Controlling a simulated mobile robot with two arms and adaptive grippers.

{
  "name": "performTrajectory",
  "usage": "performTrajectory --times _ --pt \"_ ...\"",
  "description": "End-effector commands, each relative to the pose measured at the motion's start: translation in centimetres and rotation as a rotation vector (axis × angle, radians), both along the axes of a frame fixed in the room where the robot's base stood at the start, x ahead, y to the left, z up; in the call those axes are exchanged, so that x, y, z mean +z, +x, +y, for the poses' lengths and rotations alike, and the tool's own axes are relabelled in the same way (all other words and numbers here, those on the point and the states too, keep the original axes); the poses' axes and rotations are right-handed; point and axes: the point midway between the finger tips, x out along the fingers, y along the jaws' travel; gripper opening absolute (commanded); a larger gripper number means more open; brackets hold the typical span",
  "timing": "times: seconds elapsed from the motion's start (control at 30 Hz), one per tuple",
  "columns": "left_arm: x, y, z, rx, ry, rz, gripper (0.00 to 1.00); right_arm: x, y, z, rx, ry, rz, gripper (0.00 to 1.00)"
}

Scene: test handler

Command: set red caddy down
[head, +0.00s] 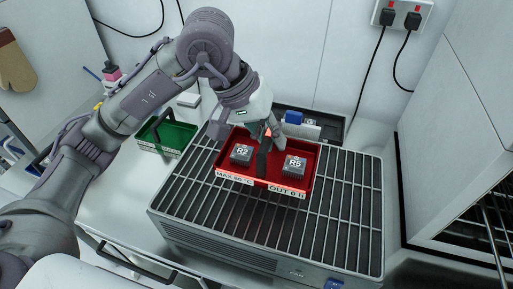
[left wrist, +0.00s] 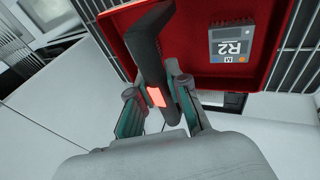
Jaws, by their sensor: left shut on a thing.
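The red caddy (head: 276,172) is over the dark slatted rack (head: 345,215), near its back edge. I cannot tell whether its bottom touches the slats. It holds two grey blocks, R2 (head: 241,153) and R5 (head: 294,165), and has labels on its front wall. My left gripper (head: 268,136) is above the caddy, shut on its dark upright handle (head: 262,160). The left wrist view shows my left gripper (left wrist: 157,97) around the handle (left wrist: 146,45), with the red caddy floor (left wrist: 192,50) and R2 (left wrist: 231,45) beyond. My right gripper is not in view.
A green caddy (head: 170,137) stands on the white counter to the left. Behind the rack is a dark tray (head: 329,124) with a blue-topped item (head: 293,118). Free slats lie in front and right of the red caddy. White cabinet walls bound the right.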

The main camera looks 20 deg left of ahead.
Motion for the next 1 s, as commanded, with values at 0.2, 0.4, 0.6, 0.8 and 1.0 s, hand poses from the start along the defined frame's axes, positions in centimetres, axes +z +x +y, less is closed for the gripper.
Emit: performTrajectory --times 0.2,0.4,0.6,0.8,1.0 --pt "-2.2 1.3 3.8 0.004 -0.002 0.003 0.00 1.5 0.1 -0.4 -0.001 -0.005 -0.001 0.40" --pt "-3.3 1.7 4.6 -0.001 -0.002 0.002 0.00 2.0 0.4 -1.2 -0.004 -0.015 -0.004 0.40" --pt "-6.1 1.6 4.6 -0.002 -0.003 0.003 0.00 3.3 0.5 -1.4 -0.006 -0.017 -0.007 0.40" --pt "-6.9 1.7 4.6 -0.001 -0.003 -0.003 0.00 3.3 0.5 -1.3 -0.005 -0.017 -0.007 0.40" --pt "-7.1 1.7 4.6 -0.001 -0.002 -0.003 0.00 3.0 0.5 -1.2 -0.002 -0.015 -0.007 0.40"
